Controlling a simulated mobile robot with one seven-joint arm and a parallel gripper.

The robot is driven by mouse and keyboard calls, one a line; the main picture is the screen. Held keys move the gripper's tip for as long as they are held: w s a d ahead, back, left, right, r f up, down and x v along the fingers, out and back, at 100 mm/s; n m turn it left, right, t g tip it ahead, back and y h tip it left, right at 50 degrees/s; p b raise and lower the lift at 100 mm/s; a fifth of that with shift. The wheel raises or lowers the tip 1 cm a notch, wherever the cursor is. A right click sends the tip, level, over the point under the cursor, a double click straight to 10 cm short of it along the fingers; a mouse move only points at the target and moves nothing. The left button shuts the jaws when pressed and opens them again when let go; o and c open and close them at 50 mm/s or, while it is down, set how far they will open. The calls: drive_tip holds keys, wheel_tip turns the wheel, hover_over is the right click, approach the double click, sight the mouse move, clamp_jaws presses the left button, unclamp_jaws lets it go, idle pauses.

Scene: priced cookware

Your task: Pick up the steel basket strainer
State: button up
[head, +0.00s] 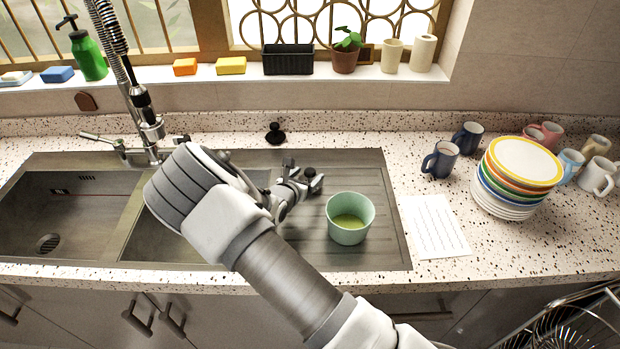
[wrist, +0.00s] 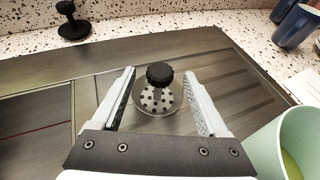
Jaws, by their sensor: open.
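The steel basket strainer (wrist: 158,99) is a small round metal disc with holes and a black knob. In the wrist view it sits on the ribbed drainboard (wrist: 235,70), between and slightly beyond my two fingers. My gripper (wrist: 160,76) is open, with one finger left and one right of the strainer; neither visibly touches it. In the head view my gripper (head: 303,175) is low over the left part of the drainboard, and it mostly hides the strainer.
A green cup (head: 350,233) with yellowish liquid stands close right of my gripper. A black-knobbed stopper (head: 275,134) stands on the counter behind. Mugs (head: 440,160), stacked plates (head: 518,180) and a paper sheet (head: 434,228) are to the right. The sink basin (head: 60,215) is left.

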drive_tip(key=shift+x, duration=1.25)
clamp_jaws()
